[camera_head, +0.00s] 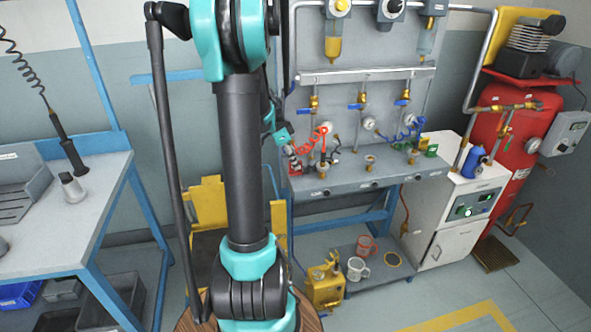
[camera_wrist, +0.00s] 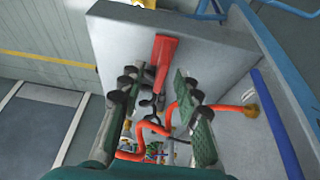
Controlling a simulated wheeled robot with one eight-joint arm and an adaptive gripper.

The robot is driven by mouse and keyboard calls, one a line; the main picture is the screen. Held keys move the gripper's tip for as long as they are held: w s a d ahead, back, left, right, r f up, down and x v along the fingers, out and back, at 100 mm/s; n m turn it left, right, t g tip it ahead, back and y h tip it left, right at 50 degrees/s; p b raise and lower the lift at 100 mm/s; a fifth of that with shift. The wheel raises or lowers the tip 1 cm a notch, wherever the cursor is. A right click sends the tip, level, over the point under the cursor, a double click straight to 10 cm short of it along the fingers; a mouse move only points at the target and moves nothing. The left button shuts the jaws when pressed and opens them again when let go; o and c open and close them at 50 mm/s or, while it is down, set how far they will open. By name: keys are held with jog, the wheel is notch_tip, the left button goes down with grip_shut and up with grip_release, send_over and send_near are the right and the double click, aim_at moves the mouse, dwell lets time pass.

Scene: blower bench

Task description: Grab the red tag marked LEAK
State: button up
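My gripper (camera_wrist: 158,97) is open in the wrist view, with its two dark green fingers apart and nothing held between them. A red piece (camera_wrist: 164,60) lies beyond and between the fingertips, against a grey surface, with black parts at its lower end. No lettering shows on it, so I cannot tell whether it is the LEAK tag. In the head view a small red item (camera_head: 294,167) with pale marks stands at the left end of the grey bench; its marks are too small to read. The teal end of my gripper (camera_head: 284,135) is just above it.
An orange coiled hose (camera_head: 312,138) lies right beside the red item; orange hose (camera_wrist: 186,112) also crosses below the fingers in the wrist view. Brass fittings, gauges and a blue coiled hose (camera_head: 411,131) line the bench (camera_head: 352,181).

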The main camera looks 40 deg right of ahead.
jog(key=shift+x, duration=0.85)
grip_shut()
jog(key=shift+r, duration=0.1)
